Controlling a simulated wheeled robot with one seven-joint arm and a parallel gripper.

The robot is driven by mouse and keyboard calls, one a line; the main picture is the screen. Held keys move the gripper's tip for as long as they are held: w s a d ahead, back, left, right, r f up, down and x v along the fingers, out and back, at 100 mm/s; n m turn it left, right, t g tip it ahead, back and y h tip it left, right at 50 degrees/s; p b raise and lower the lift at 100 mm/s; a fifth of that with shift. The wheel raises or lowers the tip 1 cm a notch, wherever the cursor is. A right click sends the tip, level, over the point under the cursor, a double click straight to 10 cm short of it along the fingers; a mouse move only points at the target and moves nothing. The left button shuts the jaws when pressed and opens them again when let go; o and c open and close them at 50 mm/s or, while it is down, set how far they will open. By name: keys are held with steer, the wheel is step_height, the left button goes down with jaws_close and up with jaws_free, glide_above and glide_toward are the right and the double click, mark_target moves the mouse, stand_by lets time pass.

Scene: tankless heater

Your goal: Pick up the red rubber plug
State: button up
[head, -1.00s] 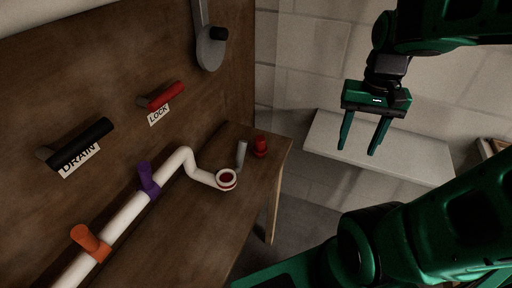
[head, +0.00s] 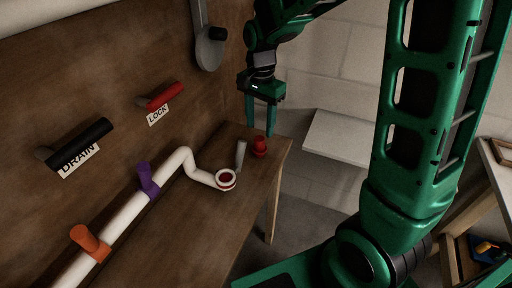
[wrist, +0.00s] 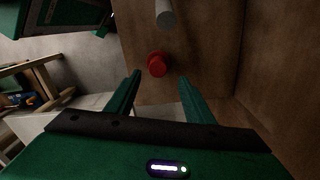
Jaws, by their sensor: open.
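The red rubber plug (head: 259,146) stands on the wooden bench near its far right corner. In the wrist view the plug (wrist: 157,65) shows beyond and between my fingertips, nothing gripping it. My green gripper (head: 260,133) is open and points down, its fingers just above or behind the plug in the head view; the exact gap is hard to tell. In the wrist view both fingers of my gripper (wrist: 159,76) are spread apart and empty.
A grey cylinder (head: 241,154) stands close to the left of the plug, and it also shows in the wrist view (wrist: 165,14). The white pipe (head: 203,176) with a red-centred open end lies further left. A wooden panel with handles rises behind. A pale shelf (head: 341,139) is at right.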

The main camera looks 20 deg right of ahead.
mark_target(260, 138)
steer(key=shift+s+a+f, duration=0.1)
steer(key=shift+s+f, duration=0.1)
steer(key=shift+f, duration=1.65)
steer(key=shift+s+a+f, duration=0.1)
steer(key=shift+s+f, duration=0.1)
steer(key=shift+f, duration=1.6)
jaws_close()
